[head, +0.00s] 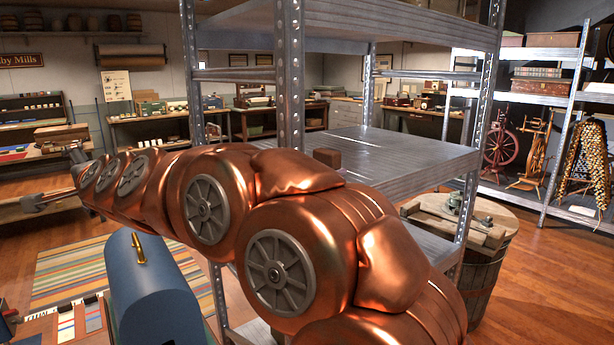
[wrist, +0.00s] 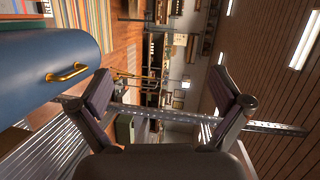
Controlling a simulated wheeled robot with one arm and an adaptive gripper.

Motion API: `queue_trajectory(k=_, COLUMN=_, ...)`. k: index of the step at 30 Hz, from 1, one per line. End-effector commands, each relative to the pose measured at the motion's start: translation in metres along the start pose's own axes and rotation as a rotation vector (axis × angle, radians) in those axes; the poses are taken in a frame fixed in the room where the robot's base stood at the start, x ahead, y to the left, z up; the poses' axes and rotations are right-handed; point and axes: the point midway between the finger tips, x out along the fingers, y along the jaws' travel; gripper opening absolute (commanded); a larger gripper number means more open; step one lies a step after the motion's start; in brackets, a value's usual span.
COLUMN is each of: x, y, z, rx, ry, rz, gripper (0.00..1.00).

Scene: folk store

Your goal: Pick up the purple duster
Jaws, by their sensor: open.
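I cannot make out a purple duster in either view. My gripper (wrist: 167,88) shows in the wrist view with its two dark fingers wide apart and nothing between them. A metal shelf post and the far room show in the gap behind the fingers. In the head view my copper arm reaches across to the left, and its far end is small there. My arm hides part of the shelf and the floor behind it.
A blue round-topped chest (head: 150,290) with a brass handle stands below my arm; it also shows in the wrist view (wrist: 40,70). A metal shelf (head: 400,150) holding a small brown block (head: 327,157) is close ahead. A wooden barrel (head: 480,265) stands right. A striped rug (head: 75,270) lies left.

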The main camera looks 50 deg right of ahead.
Motion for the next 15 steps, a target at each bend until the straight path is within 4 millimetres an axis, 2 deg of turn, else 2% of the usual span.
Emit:
queue_trajectory(k=1, x=0.011, y=-0.009, z=-0.026, rx=0.097, ry=0.073, rz=-0.068, gripper=1.0)
queue_trajectory(k=3, x=0.018, y=-0.03, z=-0.066, rx=0.239, ry=0.176, rz=-0.172, gripper=1.0)
queue_trajectory(k=5, x=0.021, y=-0.041, z=-0.103, rx=0.358, ry=0.266, rz=-0.261, gripper=1.0)
queue_trajectory(k=8, x=0.014, y=-0.053, z=-0.167, rx=0.554, ry=0.417, rz=-0.416, gripper=1.0)
queue_trajectory(k=12, x=-0.01, y=-0.044, z=-0.254, rx=0.805, ry=0.635, rz=-0.641, gripper=1.0)
queue_trajectory(k=15, x=-0.037, y=-0.022, z=-0.31, rx=0.963, ry=0.796, rz=-0.81, gripper=1.0)
